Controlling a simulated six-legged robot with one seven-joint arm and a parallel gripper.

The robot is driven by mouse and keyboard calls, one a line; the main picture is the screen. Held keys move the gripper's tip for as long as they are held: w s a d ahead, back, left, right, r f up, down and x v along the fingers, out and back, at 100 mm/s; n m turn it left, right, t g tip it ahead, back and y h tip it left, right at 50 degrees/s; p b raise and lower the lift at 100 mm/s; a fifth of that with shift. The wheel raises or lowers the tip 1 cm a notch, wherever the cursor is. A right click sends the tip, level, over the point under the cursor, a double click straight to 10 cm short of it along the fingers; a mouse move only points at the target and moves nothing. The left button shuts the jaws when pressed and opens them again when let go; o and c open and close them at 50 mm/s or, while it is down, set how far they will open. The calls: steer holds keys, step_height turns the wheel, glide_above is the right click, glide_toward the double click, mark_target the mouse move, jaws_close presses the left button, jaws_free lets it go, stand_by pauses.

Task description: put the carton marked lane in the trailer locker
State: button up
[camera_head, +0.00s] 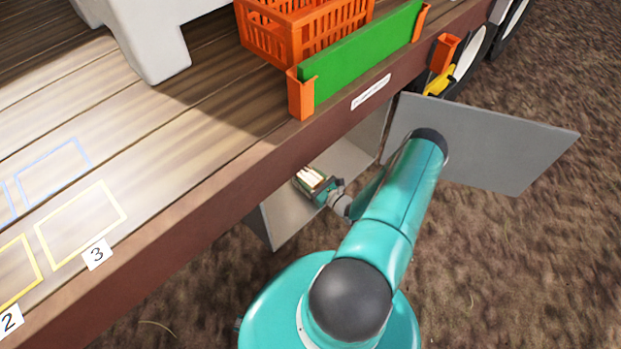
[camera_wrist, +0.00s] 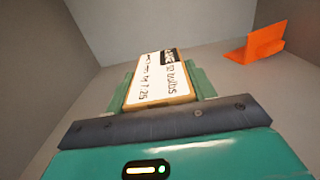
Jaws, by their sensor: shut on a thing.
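The carton (camera_wrist: 159,80) is a small box with a white label and black print, held between the green fingers of my gripper (camera_wrist: 163,88) in the wrist view. Part of the print reads like "lane to bulbs". In the head view the carton (camera_head: 310,178) and my gripper (camera_head: 322,186) are inside the grey trailer locker (camera_head: 285,212) under the deck edge. The locker's grey door (camera_head: 490,140) stands open to the right. My gripper is shut on the carton; whether the carton touches the locker floor cannot be told.
An orange bracket (camera_wrist: 262,42) sits inside the locker at the right in the wrist view. Above, the wooden deck (camera_head: 150,160) carries an orange crate (camera_head: 300,35) and a green board (camera_head: 360,50). Grey locker walls stand close around my gripper.

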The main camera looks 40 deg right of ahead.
steer(key=o, duration=1.3)
steer(key=shift+r, duration=0.1)
steer(key=s, duration=1.2)
steer(key=shift+d, duration=0.15)
